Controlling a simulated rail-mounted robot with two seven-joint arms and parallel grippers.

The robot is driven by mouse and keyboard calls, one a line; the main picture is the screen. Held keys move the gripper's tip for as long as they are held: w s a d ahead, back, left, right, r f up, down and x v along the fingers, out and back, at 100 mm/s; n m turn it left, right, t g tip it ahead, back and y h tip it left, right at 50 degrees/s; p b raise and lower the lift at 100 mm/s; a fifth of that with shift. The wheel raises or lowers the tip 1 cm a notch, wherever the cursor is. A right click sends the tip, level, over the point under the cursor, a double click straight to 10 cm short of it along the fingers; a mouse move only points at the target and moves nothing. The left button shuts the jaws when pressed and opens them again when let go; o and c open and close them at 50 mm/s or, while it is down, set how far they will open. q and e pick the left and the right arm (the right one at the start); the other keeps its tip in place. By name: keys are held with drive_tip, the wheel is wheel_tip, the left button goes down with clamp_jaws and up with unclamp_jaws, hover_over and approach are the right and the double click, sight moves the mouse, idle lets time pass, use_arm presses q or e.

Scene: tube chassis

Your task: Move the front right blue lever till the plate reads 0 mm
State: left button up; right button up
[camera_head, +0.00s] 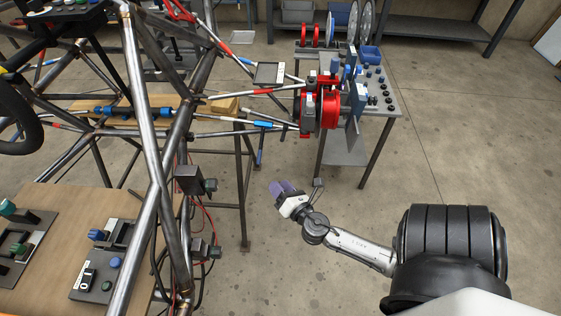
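A dark blue lever (260,155) hangs down below a suspension rod that carries a light blue sleeve (263,124). A small framed plate (269,73) sits above the rods; its reading is too small to make out. My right gripper (284,188), white with purplish fingers, is below and to the right of the lever, apart from it. I cannot tell whether its fingers are open or shut. My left gripper is out of view.
The tube chassis (152,130) fills the left side. The rods lead to a red hub (327,109) beside a small grey table (391,108) with several blue and dark parts. A dark stand leg (243,190) is left of my gripper. Floor (460,150) at right is clear.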

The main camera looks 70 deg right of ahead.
sight(259, 156)
drive_tip(key=b+x, duration=0.1)
drive_tip(key=x, duration=0.3)
drive_tip(key=b+x, duration=0.1)
drive_tip(key=x, duration=0.4)
drive_tip(key=d+b+x, duration=0.1)
drive_tip(key=x, duration=0.4)
drive_tip(key=shift+s+f, duration=0.15)
drive_tip(key=shift+s, duration=0.05)
drive_tip(key=shift+a, duration=0.1)
drive_tip(key=c, duration=0.6)
clamp_jaws()
